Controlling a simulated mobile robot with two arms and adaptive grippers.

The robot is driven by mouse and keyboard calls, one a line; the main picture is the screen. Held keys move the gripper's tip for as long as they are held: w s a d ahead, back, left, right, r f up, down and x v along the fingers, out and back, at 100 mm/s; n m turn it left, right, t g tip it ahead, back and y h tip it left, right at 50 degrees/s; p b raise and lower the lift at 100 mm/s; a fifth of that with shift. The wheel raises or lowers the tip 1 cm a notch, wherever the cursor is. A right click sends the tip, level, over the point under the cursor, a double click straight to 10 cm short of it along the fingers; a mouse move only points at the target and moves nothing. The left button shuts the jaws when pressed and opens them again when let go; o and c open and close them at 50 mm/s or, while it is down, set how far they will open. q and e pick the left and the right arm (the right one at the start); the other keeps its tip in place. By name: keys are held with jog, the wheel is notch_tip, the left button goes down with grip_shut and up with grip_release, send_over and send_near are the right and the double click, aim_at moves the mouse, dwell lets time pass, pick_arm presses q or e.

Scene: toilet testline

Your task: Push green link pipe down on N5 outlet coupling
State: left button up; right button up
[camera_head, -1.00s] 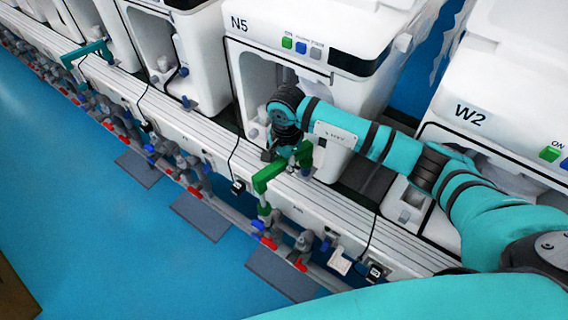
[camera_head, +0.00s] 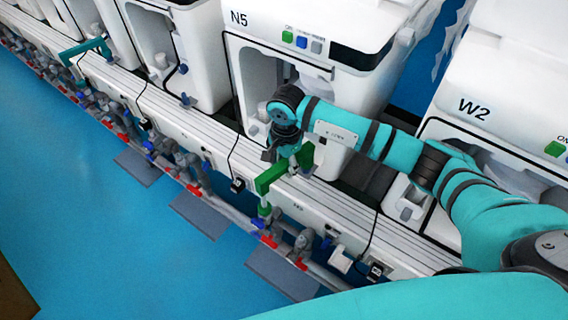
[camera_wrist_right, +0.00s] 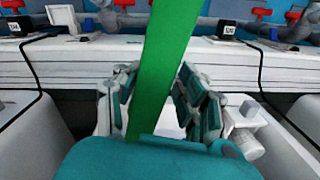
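The green link pipe (camera_head: 270,178) is an angular bridge at the N5 unit. One end stands by the white ledge and the other bends down over the front to a lighter green fitting (camera_head: 264,209) above the valves. My right gripper (camera_head: 288,153) is at the pipe's ledge end. In the right wrist view, the pipe (camera_wrist_right: 163,70) runs between the two fingers of my right gripper (camera_wrist_right: 158,88), close to both, and covers part of them. The N5 outlet coupling is hidden behind the pipe and gripper, so its seating cannot be told. My left gripper is out of view.
The white N5 unit (camera_head: 290,20) stands behind the gripper, with W2 (camera_head: 490,95) to the right. A teal link pipe (camera_head: 87,48) bridges farther left. Black cables and valves line the ledge's front. The blue floor (camera_head: 90,220) at left is open.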

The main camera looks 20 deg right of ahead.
jog(key=shift+s+d+r, duration=0.1)
jog(key=shift+r, duration=3.9)
